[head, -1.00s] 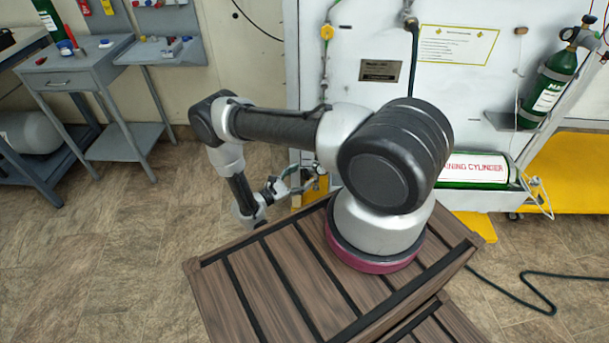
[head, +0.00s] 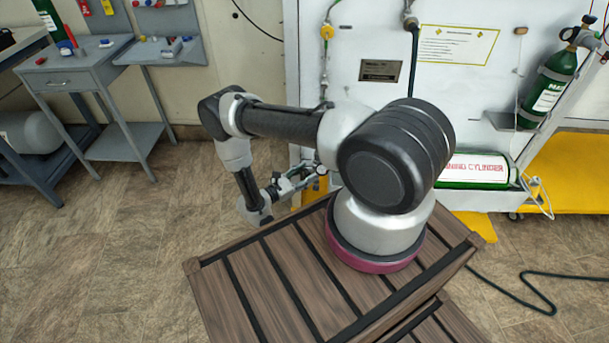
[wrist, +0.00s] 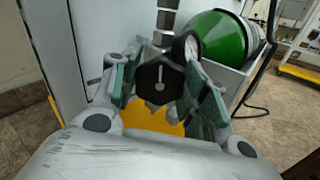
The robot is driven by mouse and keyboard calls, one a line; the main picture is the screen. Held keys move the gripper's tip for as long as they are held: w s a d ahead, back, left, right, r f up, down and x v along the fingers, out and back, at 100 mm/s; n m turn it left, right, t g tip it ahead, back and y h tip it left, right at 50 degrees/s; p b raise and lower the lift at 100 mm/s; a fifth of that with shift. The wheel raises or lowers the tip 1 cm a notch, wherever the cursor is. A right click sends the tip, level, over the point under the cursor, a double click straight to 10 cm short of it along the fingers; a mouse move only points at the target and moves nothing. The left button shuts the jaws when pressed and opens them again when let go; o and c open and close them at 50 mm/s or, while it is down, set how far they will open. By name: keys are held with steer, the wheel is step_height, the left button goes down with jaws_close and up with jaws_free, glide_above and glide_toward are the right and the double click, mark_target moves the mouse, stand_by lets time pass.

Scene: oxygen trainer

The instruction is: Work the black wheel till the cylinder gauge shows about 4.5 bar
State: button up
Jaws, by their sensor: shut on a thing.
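The black wheel (wrist: 157,84) is a dark faceted knob with a pale mark on its face, in the middle of the wrist view. My gripper (wrist: 163,93) has its green-padded fingers on either side of the wheel and is shut on it. A round gauge (wrist: 188,47) with a pale dial shows just behind and right of the wheel, partly hidden; its reading is too small to tell. In the head view my gripper (head: 299,181) is at the lower front of the white panel, and my arm hides the wheel there.
The green training cylinder (head: 474,170) lies in a holder at the panel's base; its green end (wrist: 216,38) is near my right finger. A metal fitting rises above the wheel. A dark hose (head: 530,290) lies on the floor. A grey cart (head: 75,75) stands at left.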

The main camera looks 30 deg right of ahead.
steer(key=n, duration=0.3)
steer(key=o, duration=1)
steer(key=shift+o, duration=0.2)
steer(key=s+a, duration=0.1)
steer(key=a, duration=1.1)
steer(key=shift+s, duration=0.35)
